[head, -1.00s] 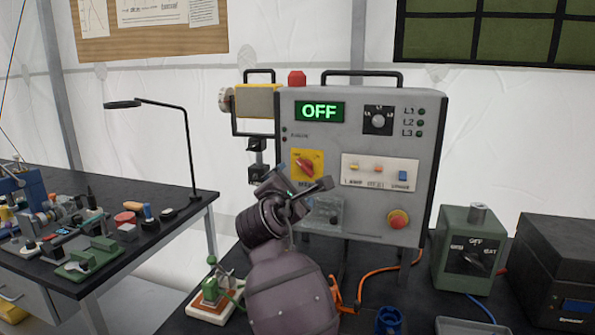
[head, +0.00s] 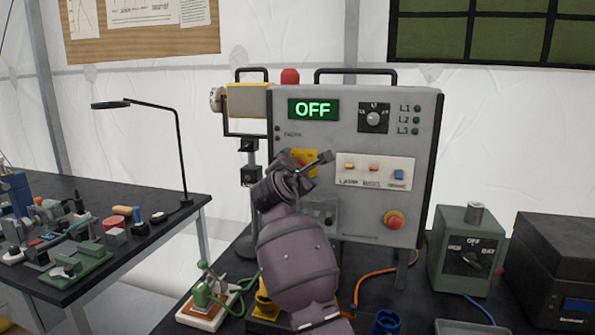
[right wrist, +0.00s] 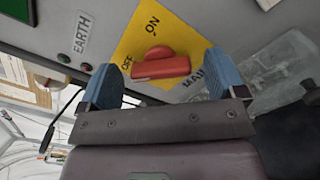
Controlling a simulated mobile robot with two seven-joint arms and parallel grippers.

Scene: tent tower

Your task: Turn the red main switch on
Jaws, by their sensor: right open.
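The red main switch (right wrist: 160,66) is a rotary knob on a yellow plate (right wrist: 140,38) marked ON and OFF. In the right wrist view its bar lies nearly level, with one end near the word OFF. My right gripper (right wrist: 165,78) is open, with one blue-padded finger on each side of the knob; I cannot tell whether they touch it. In the head view my right gripper (head: 308,168) covers most of the yellow plate (head: 311,156), and the knob is mostly hidden. The panel display (head: 313,109) reads OFF. My left gripper is not in view.
The grey control box (head: 345,135) also carries a black dial (head: 373,118), small coloured buttons and a red emergency button (head: 393,219). A green switch box (head: 467,250) stands to the right. A desk lamp (head: 150,105) stands on the cluttered left table.

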